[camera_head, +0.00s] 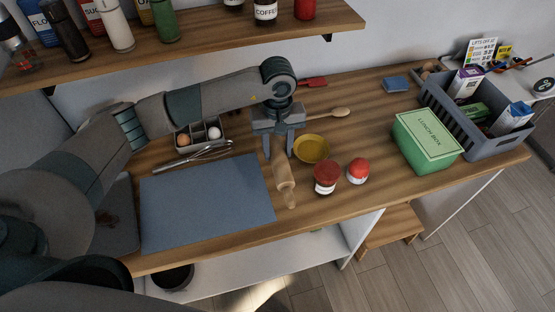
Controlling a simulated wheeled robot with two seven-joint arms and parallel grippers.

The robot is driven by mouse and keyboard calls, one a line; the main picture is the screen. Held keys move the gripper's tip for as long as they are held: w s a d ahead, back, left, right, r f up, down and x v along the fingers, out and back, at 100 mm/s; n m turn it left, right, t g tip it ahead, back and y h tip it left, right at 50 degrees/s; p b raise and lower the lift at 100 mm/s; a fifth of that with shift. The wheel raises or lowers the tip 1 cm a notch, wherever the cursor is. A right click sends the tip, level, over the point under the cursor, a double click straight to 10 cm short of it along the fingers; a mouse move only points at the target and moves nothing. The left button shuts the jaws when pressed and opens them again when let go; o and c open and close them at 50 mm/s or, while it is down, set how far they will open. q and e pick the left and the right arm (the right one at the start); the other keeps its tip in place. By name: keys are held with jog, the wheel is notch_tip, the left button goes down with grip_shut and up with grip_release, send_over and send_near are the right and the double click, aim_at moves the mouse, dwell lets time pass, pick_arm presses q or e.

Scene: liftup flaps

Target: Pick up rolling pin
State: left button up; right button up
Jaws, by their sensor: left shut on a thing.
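The wooden rolling pin (284,181) is on or just over the wooden counter, right of the blue-grey mat, with its handle end pointing toward the counter's front edge. My left gripper (278,153) reaches down over its far part, with a finger on each side, and is shut on it. The far end of the pin is partly hidden by the gripper. I cannot tell whether the pin is clear of the counter. My right gripper is not in view.
A blue-grey mat (205,203), whisk (195,158) and egg box (220,143) lie left. A yellow bowl (312,149) and two red-lidded jars (326,177) stand close right. Further right are a green lunch box (428,140) and grey crate (483,139). A shelf (200,47) hangs above.

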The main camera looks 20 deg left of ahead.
aim_at(278, 149)
pick_arm(q)
notch_tip(278, 149, up, 4)
jog(key=shift+w+f+b, duration=0.1)
jog(key=shift+b, duration=0.65)
jog(key=shift+r, duration=0.65)
